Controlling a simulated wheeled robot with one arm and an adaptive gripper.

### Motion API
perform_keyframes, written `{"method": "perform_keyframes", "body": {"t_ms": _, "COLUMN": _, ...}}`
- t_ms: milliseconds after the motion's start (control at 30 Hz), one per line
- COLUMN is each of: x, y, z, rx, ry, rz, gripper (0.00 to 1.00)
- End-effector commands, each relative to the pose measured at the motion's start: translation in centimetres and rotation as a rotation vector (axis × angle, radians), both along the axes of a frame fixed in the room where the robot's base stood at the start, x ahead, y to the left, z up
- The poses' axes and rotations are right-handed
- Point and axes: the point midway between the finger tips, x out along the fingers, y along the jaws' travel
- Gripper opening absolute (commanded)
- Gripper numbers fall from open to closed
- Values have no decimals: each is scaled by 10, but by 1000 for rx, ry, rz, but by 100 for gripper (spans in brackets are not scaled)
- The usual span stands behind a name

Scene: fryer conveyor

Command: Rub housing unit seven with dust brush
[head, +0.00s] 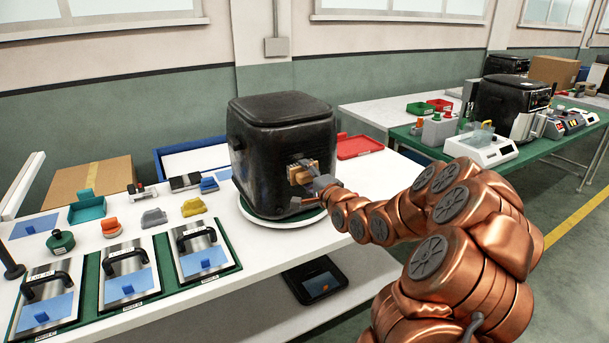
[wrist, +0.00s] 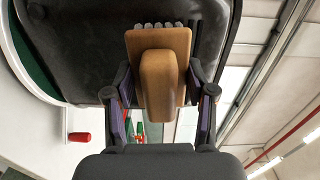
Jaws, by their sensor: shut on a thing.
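The housing unit (head: 277,130) is a black, box-shaped fryer body on a round white and green base on the white table; no number on it is readable. In the wrist view its dark wall (wrist: 75,50) fills the upper part. My gripper (head: 312,182) is at the side of the housing that faces my arm. It is shut on the dust brush (wrist: 158,85), which has a tan wooden block and handle. The brush's grey bristle tufts (wrist: 160,25) point at the housing wall and seem to touch it. The brush also shows small in the head view (head: 300,173).
Left of the housing lie several black-handled plates (head: 127,276) on green mats, a teal tray (head: 87,208) and small coloured parts. A red tray (head: 358,146) is behind right. A green table (head: 430,150) with another fryer stands at the right. A dark tablet-like device (head: 316,281) sits below the table edge.

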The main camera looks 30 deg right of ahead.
Motion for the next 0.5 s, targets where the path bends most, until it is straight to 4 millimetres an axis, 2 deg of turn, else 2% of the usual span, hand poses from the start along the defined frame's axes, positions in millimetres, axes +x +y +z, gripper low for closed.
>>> {"method": "perform_keyframes", "body": {"t_ms": 267, "x": -3, "y": 0, "z": 0, "rx": 1, "ry": 0, "rz": -1, "gripper": 27}}
{"method": "perform_keyframes", "body": {"t_ms": 500, "x": -20, "y": 0, "z": -2, "rx": 2, "ry": 1, "rz": -2, "gripper": 27}}
